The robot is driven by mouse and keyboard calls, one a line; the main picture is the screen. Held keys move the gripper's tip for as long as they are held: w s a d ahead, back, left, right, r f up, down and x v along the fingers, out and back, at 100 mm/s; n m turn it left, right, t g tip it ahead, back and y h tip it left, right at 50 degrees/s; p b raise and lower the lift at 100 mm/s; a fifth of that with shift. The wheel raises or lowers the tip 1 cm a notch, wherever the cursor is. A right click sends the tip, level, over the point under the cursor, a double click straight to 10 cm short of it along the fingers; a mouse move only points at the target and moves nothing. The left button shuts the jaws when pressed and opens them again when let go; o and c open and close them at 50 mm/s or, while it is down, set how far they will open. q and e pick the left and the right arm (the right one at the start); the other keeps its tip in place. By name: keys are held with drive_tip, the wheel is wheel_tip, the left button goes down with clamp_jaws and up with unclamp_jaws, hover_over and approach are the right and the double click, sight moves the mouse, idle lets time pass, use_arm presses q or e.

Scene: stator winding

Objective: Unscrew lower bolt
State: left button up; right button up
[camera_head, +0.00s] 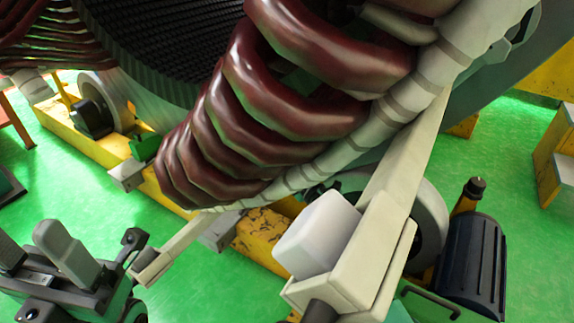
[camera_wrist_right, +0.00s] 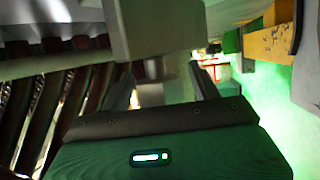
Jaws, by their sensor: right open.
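My left gripper (camera_head: 38,252) is at the lower left of the head view, its grey fingers apart with nothing seen between them. It is just left of the end of a thin pale bracket (camera_head: 168,254). A small dark knobbed part (camera_head: 131,239) shows beside that end; I cannot tell if it is the lower bolt. A larger cream bracket (camera_head: 395,185) with a white block (camera_head: 318,236) is at the centre right, and a dark round part (camera_head: 320,311) sits below it. My right gripper (camera_wrist_right: 163,85) is open in the right wrist view, near a pale block (camera_wrist_right: 145,30). I cannot clearly make it out in the head view.
Dark red stator coils (camera_head: 265,95) fill the upper middle, close to both brackets. A yellow base frame (camera_head: 85,135) with wheels lies below. A dark ribbed cylinder (camera_head: 470,265) stands at the right. Green floor (camera_head: 205,295) is open between the brackets.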

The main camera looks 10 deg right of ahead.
drive_tip(key=shift+w+a+r, duration=0.1)
drive_tip(key=shift+w+a, duration=0.05)
drive_tip(key=shift+w, duration=0.25)
drive_tip(key=c, duration=1)
drive_tip(key=shift+o, duration=0.2)
drive_tip(key=shift+r+p, duration=0.1)
drive_tip(key=shift+p, duration=0.6)
